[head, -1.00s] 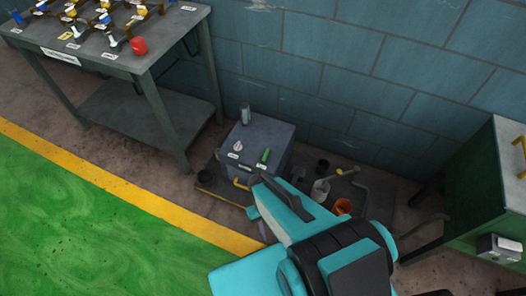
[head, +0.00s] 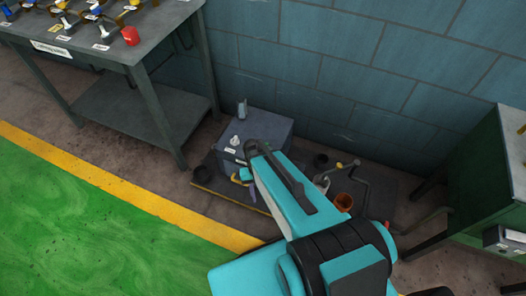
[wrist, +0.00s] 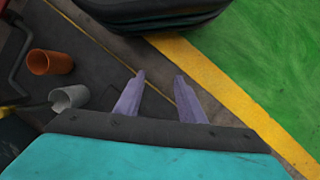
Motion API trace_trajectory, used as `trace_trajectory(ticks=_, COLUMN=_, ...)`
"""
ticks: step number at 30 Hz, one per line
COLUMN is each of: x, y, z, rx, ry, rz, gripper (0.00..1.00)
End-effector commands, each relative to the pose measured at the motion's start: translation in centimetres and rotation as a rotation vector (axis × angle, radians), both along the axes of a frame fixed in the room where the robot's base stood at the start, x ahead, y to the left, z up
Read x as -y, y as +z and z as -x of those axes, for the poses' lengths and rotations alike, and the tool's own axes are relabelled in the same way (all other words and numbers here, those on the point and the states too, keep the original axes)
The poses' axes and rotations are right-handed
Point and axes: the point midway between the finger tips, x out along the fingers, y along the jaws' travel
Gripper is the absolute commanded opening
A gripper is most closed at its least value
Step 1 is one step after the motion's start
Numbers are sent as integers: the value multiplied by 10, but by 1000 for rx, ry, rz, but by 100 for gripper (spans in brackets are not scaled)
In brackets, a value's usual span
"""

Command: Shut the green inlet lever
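The green inlet lever is not visible now; in the head view my arm covers the part of the grey box (head: 268,128) where a green handle showed earlier. The box stands on a dark mat (head: 378,190) against the wall. A white knob (head: 235,141) sits on the box's top. My gripper shows in the wrist view (wrist: 160,76) with two purple fingers apart and nothing between them. They point over the mat's edge and the floor. In the head view the gripper is mostly hidden at the front of the box.
A workbench (head: 120,58) is at left, a green cabinet (head: 485,190) at right. The green floor in front is clear.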

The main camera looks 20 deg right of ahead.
Motion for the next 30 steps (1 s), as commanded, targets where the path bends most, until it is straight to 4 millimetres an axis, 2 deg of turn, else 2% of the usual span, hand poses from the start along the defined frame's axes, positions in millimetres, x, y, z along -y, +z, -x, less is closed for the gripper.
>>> trace_trajectory(ticks=1, x=5, y=-3, z=-18, rx=19, ry=-25, rz=7, gripper=36)
trace_trajectory(ticks=3, x=11, y=1, z=-38, rx=42, ry=-63, rz=17, gripper=36)
trace_trajectory(ticks=11, x=36, y=22, z=-107, rx=126, ry=-203, rz=51, gripper=36)
trace_trajectory(ticks=18, x=63, y=49, z=-165, rx=201, ry=-334, rz=76, gripper=36)
trace_trajectory(ticks=24, x=87, y=77, z=-207, rx=260, ry=-439, rz=94, gripper=36)
trace_trajectory(ticks=30, x=102, y=99, z=-230, rx=295, ry=-506, rz=104, gripper=36)
